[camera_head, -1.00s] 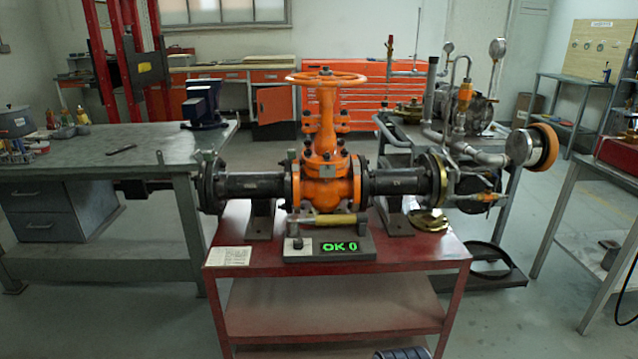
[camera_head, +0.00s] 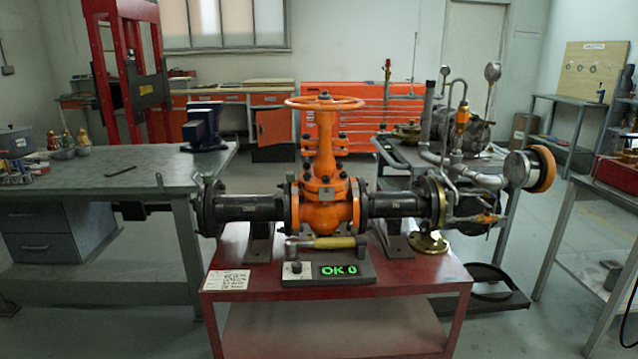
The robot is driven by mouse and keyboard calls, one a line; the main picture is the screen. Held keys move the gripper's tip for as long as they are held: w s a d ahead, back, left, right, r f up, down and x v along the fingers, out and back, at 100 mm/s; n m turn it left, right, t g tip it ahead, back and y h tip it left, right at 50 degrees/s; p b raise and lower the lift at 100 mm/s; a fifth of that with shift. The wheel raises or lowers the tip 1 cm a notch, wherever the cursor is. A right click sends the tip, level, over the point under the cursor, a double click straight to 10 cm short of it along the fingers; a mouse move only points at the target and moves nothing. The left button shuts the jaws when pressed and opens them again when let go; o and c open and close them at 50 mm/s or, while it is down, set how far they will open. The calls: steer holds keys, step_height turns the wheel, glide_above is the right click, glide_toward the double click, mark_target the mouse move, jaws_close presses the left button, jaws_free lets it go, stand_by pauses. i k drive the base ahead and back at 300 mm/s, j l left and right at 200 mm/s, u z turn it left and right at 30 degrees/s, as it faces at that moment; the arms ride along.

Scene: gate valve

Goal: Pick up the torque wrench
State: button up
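The torque wrench (camera_head: 335,242) lies level across the top of a dark tester block (camera_head: 300,282) whose green display reads "OK 0". Its yellow handle points right and its grey metal head is at the left. The block stands on the red cart (camera_head: 440,280), in front of the orange gate valve (camera_head: 325,185). My gripper is not in view, so its state and its distance from the wrench do not show. Nothing is seen touching the wrench apart from the block.
Black flanged pipes (camera_head: 250,207) run left and right of the valve, close behind the wrench. A white paper label (camera_head: 227,281) lies on the cart's front left. A grey workbench (camera_head: 110,180) stands at left. Floor shows on both sides of the cart.

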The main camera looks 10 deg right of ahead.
mark_target(292, 245)
steer(key=i+j+z, duration=0.15)
steer(key=i+j, duration=0.3)
steer(key=i, duration=0.25)
steer(key=i+j+z, duration=0.2)
steer(key=i+j, duration=0.35)
steer(key=i, duration=0.1)
